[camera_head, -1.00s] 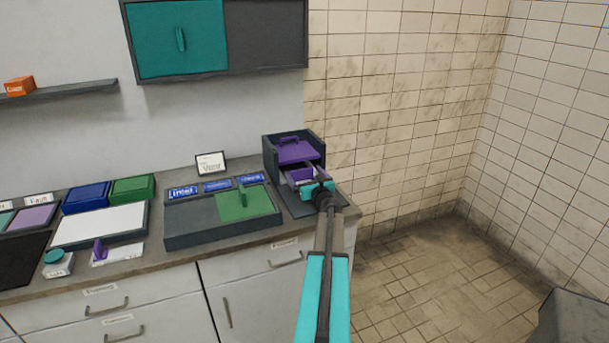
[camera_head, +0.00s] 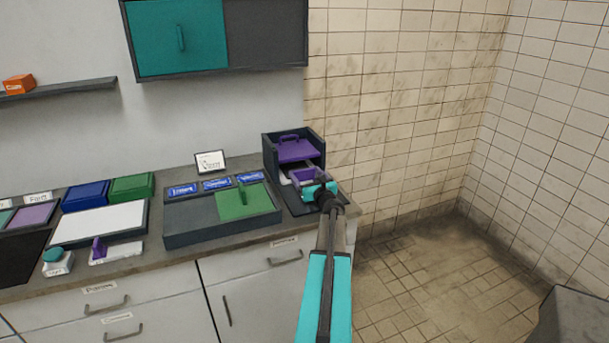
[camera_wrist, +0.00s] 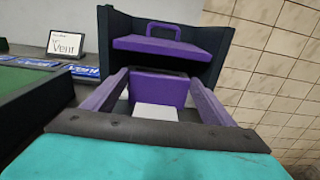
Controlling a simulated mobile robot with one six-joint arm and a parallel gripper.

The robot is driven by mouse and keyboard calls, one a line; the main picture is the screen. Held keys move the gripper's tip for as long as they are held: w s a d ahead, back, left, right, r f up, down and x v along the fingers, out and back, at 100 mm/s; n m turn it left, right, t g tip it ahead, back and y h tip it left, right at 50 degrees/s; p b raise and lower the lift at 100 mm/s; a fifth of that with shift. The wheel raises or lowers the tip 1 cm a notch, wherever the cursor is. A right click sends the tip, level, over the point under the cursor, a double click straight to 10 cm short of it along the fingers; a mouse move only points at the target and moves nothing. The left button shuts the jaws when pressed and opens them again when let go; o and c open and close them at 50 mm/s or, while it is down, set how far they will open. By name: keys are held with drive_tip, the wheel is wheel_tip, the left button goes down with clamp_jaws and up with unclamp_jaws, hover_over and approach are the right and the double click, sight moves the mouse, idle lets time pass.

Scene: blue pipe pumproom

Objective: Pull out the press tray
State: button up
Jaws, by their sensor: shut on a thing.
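The press (camera_head: 268,160) is a dark open-fronted housing at the right end of the counter, with a purple plate (camera_head: 297,151) and a loop handle on top. Below the plate, the purple press tray (camera_head: 308,174) sticks partly out of the front. In the wrist view, the tray's purple side walls (camera_wrist: 207,101) run toward me, and a pale block (camera_wrist: 156,112) shows between them. My teal gripper (camera_head: 319,191) is at the tray's front and shut on it. Its fingertips and the exact grip are hidden.
A small "Vent" sign (camera_head: 210,162) stands behind. A tiled wall (camera_head: 400,120) is to the right, with open floor in front of it.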

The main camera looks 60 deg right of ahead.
drive_tip(key=b+v, duration=0.3)
drive_tip(key=v, duration=1.2)
drive_tip(key=shift+s+a, duration=0.15)
drive_tip(key=shift+a, duration=0.15)
drive_tip(key=o, duration=1.5)
drive_tip(key=shift+s, duration=0.1)
drive_tip(key=shift+b+v, duration=0.45)
drive_tip(key=shift+v, duration=2.1)
drive_tip(key=shift+s+a+r+p, duration=0.15)
drive_tip(key=shift+r+p, duration=0.05)
drive_tip(key=shift+p, duration=0.8)
